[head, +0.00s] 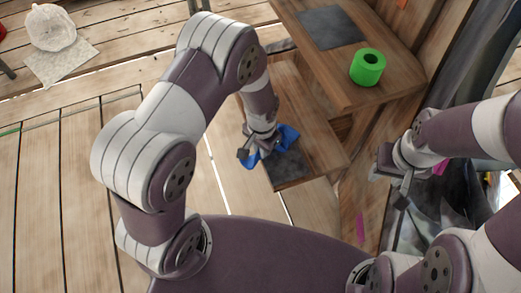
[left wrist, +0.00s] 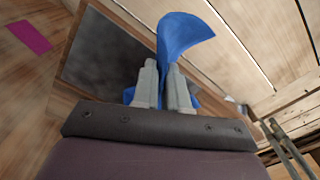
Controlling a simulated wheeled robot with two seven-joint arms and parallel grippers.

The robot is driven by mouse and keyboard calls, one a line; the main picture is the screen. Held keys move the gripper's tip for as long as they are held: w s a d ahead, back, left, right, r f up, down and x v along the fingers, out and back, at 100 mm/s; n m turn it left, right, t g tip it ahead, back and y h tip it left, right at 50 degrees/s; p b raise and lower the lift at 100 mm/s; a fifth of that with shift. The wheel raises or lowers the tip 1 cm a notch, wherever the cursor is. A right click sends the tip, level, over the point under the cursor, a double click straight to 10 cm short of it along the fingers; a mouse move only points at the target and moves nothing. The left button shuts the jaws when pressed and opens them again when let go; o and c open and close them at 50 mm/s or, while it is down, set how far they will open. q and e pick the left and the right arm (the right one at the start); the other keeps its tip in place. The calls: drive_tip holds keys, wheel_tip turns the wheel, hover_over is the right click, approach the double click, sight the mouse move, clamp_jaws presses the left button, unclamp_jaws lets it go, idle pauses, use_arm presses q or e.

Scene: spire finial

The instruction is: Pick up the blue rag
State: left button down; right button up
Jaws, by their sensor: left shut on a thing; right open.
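The blue rag (head: 285,138) is at the low wooden shelf, mostly behind my left gripper in the head view. My left gripper (head: 256,149) is shut on the rag. In the left wrist view the rag (left wrist: 184,35) stands up beyond the fingertips of my left gripper (left wrist: 164,80), with blue cloth also showing beside and between the fingers. I cannot tell whether the rag still touches the shelf. My right gripper (head: 392,180) is open and empty at the right, away from the rag.
The low wooden shelf (head: 318,150) has a dark square patch (head: 287,168). Above it, a wooden table (head: 392,92) holds a green ring (head: 368,67) and a grey square (head: 330,27). A white bag (head: 50,27) lies at far left.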

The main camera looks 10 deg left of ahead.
use_arm(q)
wheel_tip(320, 180, up, 10)
drive_tip(key=p, duration=0.8)
drive_tip(key=shift+s, duration=0.15)
drive_tip(key=w+r+p, duration=0.3)
drive_tip(key=w, duration=0.6)
drive_tip(key=shift+w+d+r, duration=0.2)
drive_tip(key=shift+d, duration=0.15)
